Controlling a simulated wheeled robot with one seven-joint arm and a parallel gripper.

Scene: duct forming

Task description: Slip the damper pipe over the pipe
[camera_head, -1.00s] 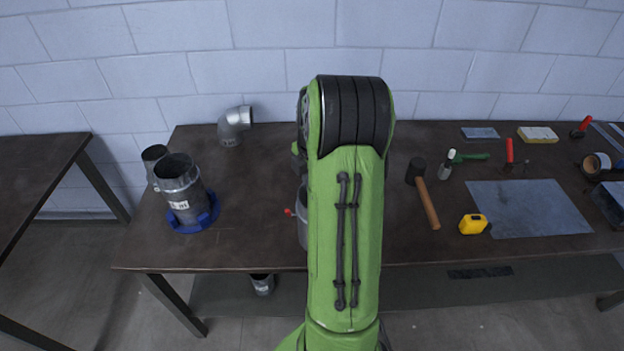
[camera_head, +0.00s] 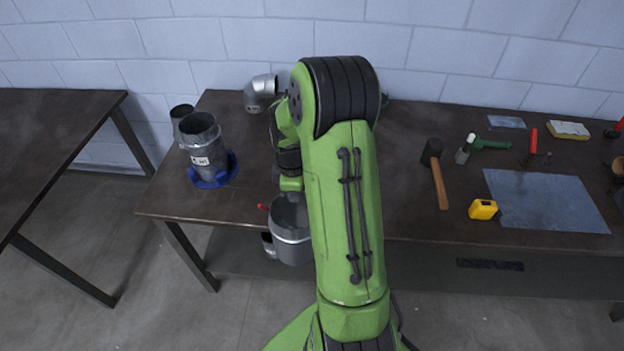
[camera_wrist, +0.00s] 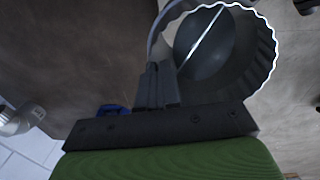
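The pipe (camera_head: 205,150) stands upright in a blue ring base (camera_head: 214,178) at the table's left end, apart from the damper pipe. The ring also shows in the wrist view (camera_wrist: 111,109).
A mallet (camera_head: 438,175), yellow tape measure (camera_head: 483,209) and metal sheet (camera_head: 545,200) lie right of my arm. The tabletop (camera_head: 240,208) right of the ring is clear.

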